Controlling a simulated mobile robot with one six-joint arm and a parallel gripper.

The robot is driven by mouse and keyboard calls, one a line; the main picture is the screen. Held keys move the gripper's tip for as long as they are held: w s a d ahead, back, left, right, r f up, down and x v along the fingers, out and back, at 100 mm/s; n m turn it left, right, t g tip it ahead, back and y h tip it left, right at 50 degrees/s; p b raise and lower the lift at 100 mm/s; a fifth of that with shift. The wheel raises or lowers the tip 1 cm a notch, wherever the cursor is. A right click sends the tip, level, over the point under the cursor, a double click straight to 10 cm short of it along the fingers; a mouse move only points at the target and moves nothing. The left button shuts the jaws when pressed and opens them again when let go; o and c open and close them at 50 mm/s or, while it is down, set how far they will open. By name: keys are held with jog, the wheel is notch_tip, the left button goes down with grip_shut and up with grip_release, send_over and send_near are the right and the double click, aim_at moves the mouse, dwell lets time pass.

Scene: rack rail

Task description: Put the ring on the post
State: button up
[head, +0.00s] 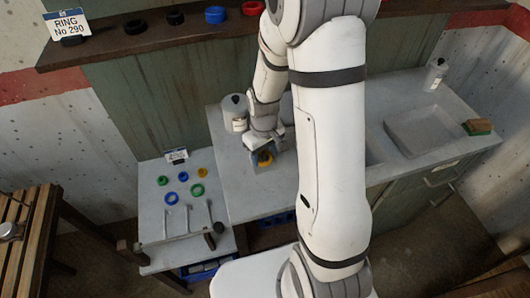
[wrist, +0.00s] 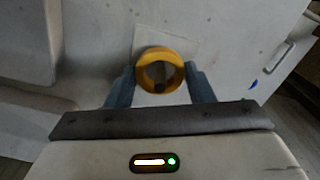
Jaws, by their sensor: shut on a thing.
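My gripper (head: 262,160) is shut on a yellow ring (head: 265,158), low over the grey counter to the left of the sink. In the wrist view the ring (wrist: 144,66) sits between the two blue-grey fingertips (wrist: 160,84), with its hole facing the camera. A grey shape and a small dark brown spot show through the hole. I cannot tell whether these are a post or the surface behind, or whether the ring touches anything below. A pale square patch (wrist: 180,40) lies on the surface beyond the ring. No post shows clearly in the head view.
A lower side table (head: 150,195) holds several green, blue and yellow rings, thin light-coloured rods and a small sign (head: 177,155). A grey bottle (head: 235,115) stands on the counter close to my gripper. A shelf (head: 150,38) with more rings runs behind.

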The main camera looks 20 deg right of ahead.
jog(key=shift+f+b, duration=0.45)
jog(key=shift+f, duration=0.1)
jog(key=o, duration=0.7)
jog(key=shift+r+p, duration=3.8)
jog(key=shift+r, duration=1.7)
jog(key=shift+r, duration=0.35)
jog(key=s+r+m+t+b, duration=0.3)
jog(key=s+r+m+b, duration=0.1)
jog(key=s+r, duration=1)
jog(key=shift+s+r, duration=0.3)
jog(key=shift+r, duration=0.05)
